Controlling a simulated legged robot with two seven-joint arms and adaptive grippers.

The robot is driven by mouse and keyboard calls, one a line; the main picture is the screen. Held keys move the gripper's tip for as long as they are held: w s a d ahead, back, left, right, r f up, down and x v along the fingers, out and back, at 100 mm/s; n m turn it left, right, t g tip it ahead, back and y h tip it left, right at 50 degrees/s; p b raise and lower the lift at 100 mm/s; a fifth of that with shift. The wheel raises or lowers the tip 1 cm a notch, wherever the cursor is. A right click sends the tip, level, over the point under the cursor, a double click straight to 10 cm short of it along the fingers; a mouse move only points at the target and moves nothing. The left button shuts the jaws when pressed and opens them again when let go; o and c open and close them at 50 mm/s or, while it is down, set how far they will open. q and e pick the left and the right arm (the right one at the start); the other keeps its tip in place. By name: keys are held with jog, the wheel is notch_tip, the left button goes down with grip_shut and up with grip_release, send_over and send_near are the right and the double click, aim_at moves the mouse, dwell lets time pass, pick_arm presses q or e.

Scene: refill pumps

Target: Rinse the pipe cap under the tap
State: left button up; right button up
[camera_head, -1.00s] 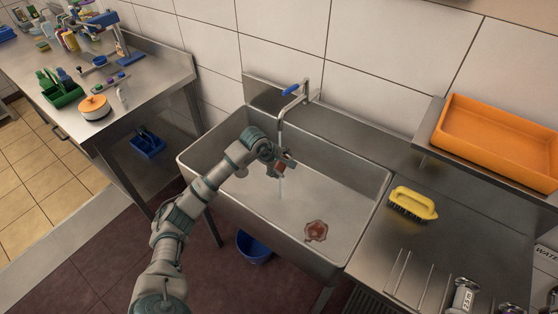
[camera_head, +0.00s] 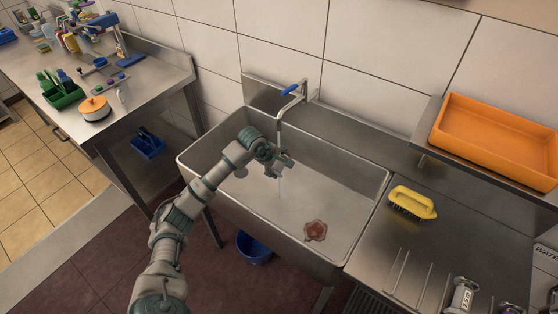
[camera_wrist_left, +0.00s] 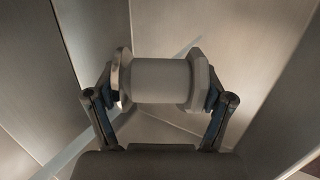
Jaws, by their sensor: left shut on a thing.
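My left gripper (camera_head: 281,163) is over the sink basin, just below the spout of the tap (camera_head: 291,95). It is shut on the pipe cap (camera_wrist_left: 160,82), a grey cylinder with a wider rim at each end, gripped across its ends in the left wrist view. In the head view the cap is small and partly hidden by the fingers. A pale diagonal streak behind the cap in the wrist view looks like the stream. My right gripper is not in view.
The steel sink (camera_head: 340,190) has a reddish-brown patch (camera_head: 315,231) on its floor. A yellow brush (camera_head: 413,203) lies on the right counter, below an orange tray (camera_head: 495,140) on a shelf. A blue bucket (camera_head: 253,248) stands under the sink. A cluttered table is at the left.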

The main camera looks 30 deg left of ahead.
pick_arm(q)
jog(key=shift+a+f, duration=0.1)
jog(key=shift+a, duration=0.2)
jog(key=shift+s+a, duration=0.2)
jog(key=shift+a, duration=0.3)
jog(key=shift+s+a, duration=0.2)
jog(key=shift+a, duration=0.3)
jog(key=shift+s+a+p, duration=0.1)
jog(key=shift+s+p, duration=0.25)
jog(key=shift+p, duration=0.1)
jog(key=s+d+r, duration=0.1)
jog(key=s+d+r+p, duration=0.1)
jog(key=shift+s, duration=0.4)
jog(key=s+r+p, duration=0.1)
jog(key=s+r, duration=0.1)
jog(key=s, duration=0.3)
jog(key=shift+s+a, duration=0.35)
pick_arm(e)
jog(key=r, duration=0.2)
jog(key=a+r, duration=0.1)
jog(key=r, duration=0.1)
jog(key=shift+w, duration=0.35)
pick_arm(q)
jog(key=shift+a, duration=0.1)
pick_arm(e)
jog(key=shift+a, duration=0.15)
